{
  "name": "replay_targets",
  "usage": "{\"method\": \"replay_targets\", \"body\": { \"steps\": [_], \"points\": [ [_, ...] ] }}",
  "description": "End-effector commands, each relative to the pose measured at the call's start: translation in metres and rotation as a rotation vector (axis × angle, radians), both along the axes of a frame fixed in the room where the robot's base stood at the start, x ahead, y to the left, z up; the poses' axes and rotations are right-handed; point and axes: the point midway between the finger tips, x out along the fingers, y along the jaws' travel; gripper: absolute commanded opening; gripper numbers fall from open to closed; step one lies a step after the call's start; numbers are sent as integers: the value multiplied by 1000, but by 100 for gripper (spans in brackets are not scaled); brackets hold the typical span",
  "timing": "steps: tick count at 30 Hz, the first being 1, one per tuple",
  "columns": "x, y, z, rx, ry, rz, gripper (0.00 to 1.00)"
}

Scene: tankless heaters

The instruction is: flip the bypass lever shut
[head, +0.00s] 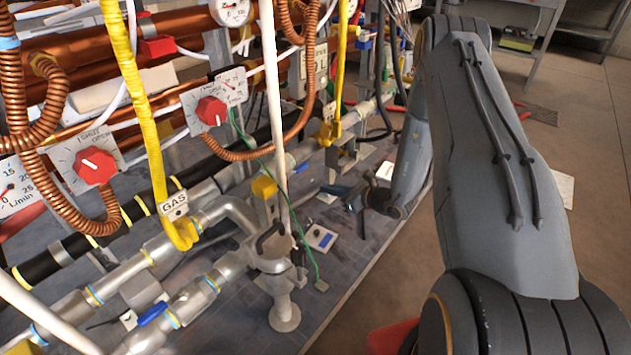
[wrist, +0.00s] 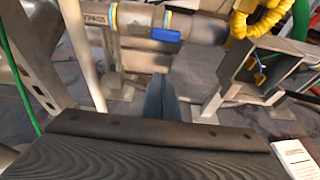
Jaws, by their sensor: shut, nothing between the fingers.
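A small blue lever (wrist: 166,35) lies roughly along a grey metal pipe in the wrist view, beyond my fingertips. A blue piece that looks like the same lever (head: 303,167) shows in the head view, just past my gripper (head: 330,188). My gripper's dark fingers (wrist: 158,97) are shut and empty. They point toward the pipe and appear apart from the lever, below it in the wrist view.
Another blue lever (head: 152,314) sits on a pipe at lower left. A white upright pipe (head: 273,90) and a thin green wire (head: 300,236) stand left of my gripper. A yellow hose (wrist: 262,15) and a grey bracket (wrist: 262,70) are at right. Open floor (head: 390,262) lies right of the platform.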

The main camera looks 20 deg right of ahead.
Motion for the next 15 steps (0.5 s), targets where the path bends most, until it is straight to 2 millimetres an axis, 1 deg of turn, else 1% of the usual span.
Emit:
{"method": "replay_targets", "body": {
  "steps": [5,15],
  "points": [
    [18,15,-10,-1,-1,5,0],
    [70,53,-33,-1,-1,5,0]
  ]
}}
